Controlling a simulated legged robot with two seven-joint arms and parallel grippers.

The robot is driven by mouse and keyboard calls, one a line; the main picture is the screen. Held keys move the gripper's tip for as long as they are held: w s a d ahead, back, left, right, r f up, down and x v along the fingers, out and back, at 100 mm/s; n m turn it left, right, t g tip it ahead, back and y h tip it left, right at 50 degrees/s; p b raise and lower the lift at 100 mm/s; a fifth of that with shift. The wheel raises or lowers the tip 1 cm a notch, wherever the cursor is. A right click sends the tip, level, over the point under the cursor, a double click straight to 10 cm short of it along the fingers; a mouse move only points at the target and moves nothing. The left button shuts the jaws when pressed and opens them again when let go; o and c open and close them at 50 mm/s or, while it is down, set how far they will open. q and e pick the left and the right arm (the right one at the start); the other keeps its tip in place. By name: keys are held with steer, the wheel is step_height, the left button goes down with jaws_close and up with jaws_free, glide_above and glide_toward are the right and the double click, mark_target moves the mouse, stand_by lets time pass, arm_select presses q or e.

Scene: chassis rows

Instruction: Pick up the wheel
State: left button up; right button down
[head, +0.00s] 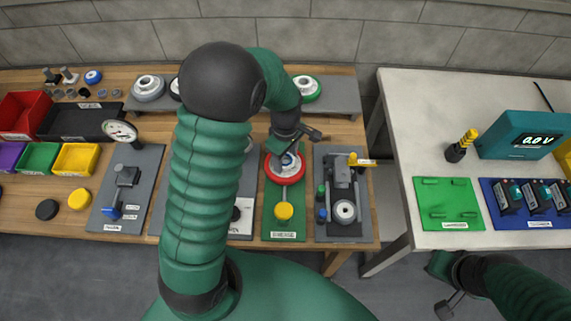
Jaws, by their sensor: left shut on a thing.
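A red-rimmed wheel (270,168) with a pale hub is at the upper end of a green board (270,225). My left gripper (288,152) reaches down over it from above and is shut on it. The fingers hide part of the hub. I cannot tell whether the wheel rests on the board or hangs just above it. My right gripper (450,300) is at the lower right, away from the workbench, and its finger opening is unclear.
A grey shelf (345,98) behind carries a green-rimmed wheel (307,88) and a grey wheel (149,87). A grey fixture (343,185) stands close to the right. Coloured bins are at left. A pale table (410,110) lies right, across a gap.

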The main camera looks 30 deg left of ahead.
arm_select(q)
jaws_close()
steer(key=shift+r, duration=0.1)
step_height(320, 180, up, 18)
steer(key=p, duration=0.1)
steer(key=shift+p, duration=0.35)
steer(key=shift+w, duration=0.1)
step_height(320, 180, up, 4)
steer(key=p, duration=0.4)
stand_by(0.3)
